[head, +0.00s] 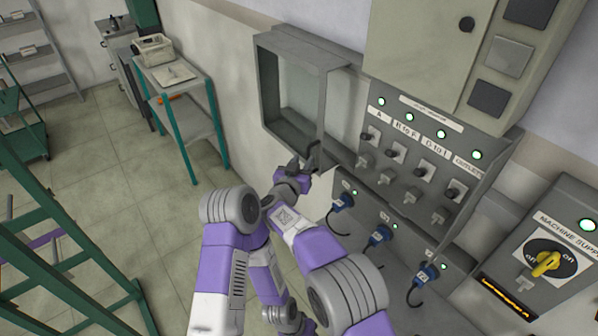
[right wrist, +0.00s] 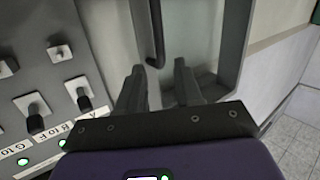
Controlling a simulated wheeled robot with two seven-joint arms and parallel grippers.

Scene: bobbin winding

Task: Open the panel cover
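The panel cover (head: 279,46) is a grey, box-like frame with a clear pane, on the wall left of the switch panel. Its dark bar handle (head: 318,150) is at the frame's lower right; the handle also shows in the right wrist view (right wrist: 154,36). My right gripper (head: 303,163) is at the handle in the head view. In the right wrist view its two fingers (right wrist: 158,85) are spread, with the handle's end just ahead of the gap between them. I see no grip on it.
The switch panel (head: 415,150) with several switches and green lights is right of the cover, with blue plugs (head: 378,235) below. A machine supply switch (head: 545,263) is far right. A green-legged table (head: 180,85) and a green ladder-like frame (head: 60,240) are left, with open floor between.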

